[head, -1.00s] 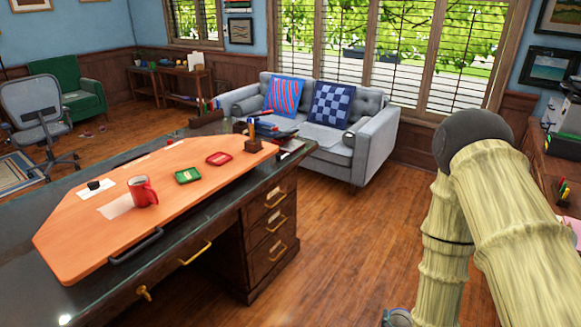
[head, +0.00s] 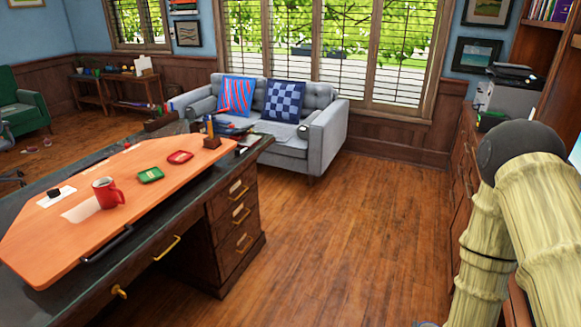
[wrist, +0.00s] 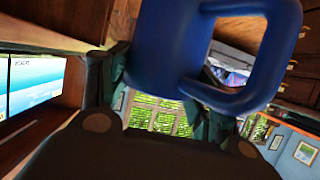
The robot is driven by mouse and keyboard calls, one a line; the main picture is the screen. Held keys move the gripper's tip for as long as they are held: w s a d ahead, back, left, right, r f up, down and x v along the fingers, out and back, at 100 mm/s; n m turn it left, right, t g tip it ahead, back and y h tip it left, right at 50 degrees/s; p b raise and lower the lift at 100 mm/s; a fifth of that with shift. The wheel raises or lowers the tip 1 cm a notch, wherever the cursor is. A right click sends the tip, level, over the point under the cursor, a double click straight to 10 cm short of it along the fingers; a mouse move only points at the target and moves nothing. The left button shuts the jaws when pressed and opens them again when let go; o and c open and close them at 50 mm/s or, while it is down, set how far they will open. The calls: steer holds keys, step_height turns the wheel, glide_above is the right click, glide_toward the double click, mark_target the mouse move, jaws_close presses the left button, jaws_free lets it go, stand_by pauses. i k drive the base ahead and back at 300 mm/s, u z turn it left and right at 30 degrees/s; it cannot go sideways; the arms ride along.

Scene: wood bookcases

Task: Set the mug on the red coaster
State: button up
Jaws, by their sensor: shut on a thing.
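A blue mug (wrist: 172,45) with a square-looking handle fills the upper middle of the wrist view. My gripper (wrist: 165,78) is shut on it, with a dark finger on each side. In the head view, the red coaster (head: 180,157) lies flat on an orange board (head: 50,240) on the desk, with nothing on it. A green coaster (head: 150,175) lies nearer, to its left. A red mug (head: 108,193) stands upright on the board, left of the green coaster.
The dark desk (head: 190,222) has drawers and handles along its near side. A grey sofa (head: 322,138) stands behind it under the windows. A wooden cabinet (head: 462,165) is at the right. The wood floor (head: 340,240) between desk and cabinet is clear.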

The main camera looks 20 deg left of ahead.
mark_target(180, 160)
steer(key=z, duration=0.4)
steer(key=k, duration=0.25)
steer(key=u, duration=1.95)
